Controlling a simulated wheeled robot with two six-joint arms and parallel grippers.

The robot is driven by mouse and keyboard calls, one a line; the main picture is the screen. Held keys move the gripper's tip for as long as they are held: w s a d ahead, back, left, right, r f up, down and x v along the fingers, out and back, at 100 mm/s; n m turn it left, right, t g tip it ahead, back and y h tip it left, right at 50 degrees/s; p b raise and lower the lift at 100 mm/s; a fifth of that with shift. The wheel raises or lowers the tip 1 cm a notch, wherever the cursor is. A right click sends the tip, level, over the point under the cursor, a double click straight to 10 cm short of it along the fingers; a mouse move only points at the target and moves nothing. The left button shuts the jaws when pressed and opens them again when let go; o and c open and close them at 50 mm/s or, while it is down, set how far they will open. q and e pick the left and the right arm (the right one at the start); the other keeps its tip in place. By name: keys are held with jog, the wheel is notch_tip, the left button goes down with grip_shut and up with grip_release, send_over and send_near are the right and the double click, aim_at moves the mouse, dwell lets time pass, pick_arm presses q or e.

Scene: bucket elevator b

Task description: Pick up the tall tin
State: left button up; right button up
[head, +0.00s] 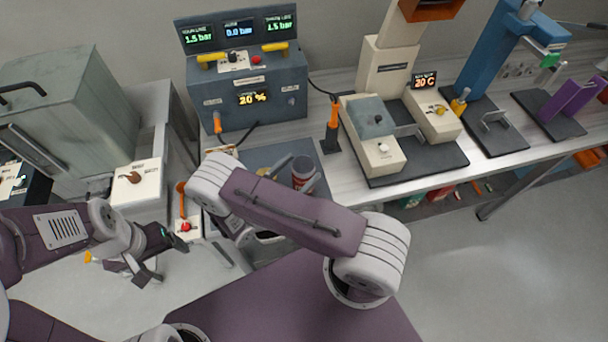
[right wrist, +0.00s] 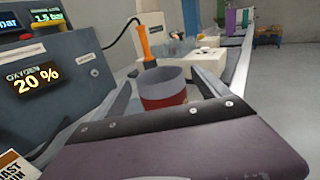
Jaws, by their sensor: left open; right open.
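A grey tin with a red band, which I take to be the tall tin (head: 303,172), stands on the dark grey surface in front of the gauge box in the head view. In the right wrist view the tin (right wrist: 165,98) shows upright with its open rim up. My right gripper (head: 296,175) is open, with one finger on each side of the tin; I cannot tell whether either finger touches it. The tin's lower part is hidden by the gripper. My left gripper (head: 163,258) is open and empty at the lower left, away from the tin.
The gauge box (head: 248,95) stands behind the tin. An orange-handled tool in a dark stand (head: 332,130) is close on the right. A beige device (head: 372,135) on a black mat stands further right. A white box with an orange lever and red button (head: 187,228) is at left.

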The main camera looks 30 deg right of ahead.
aim_at(311, 161)
jog(key=shift+w+d, duration=0.1)
jog(key=shift+d, duration=0.15)
jog(key=shift+d+r, duration=0.1)
jog(key=shift+d, duration=0.15)
jog(key=x, duration=0.1)
jog(key=p+x, duration=0.2)
jog(key=x, duration=0.1)
jog(key=shift+s, duration=0.3)
jog(key=shift+w+d+f, duration=0.25)
jog(key=shift+w+d, duration=0.05)
jog(key=shift+d, duration=0.05)
jog(key=shift+s+a+r, duration=0.1)
jog(key=shift+s+r, duration=0.05)
jog(key=c, duration=1.3)
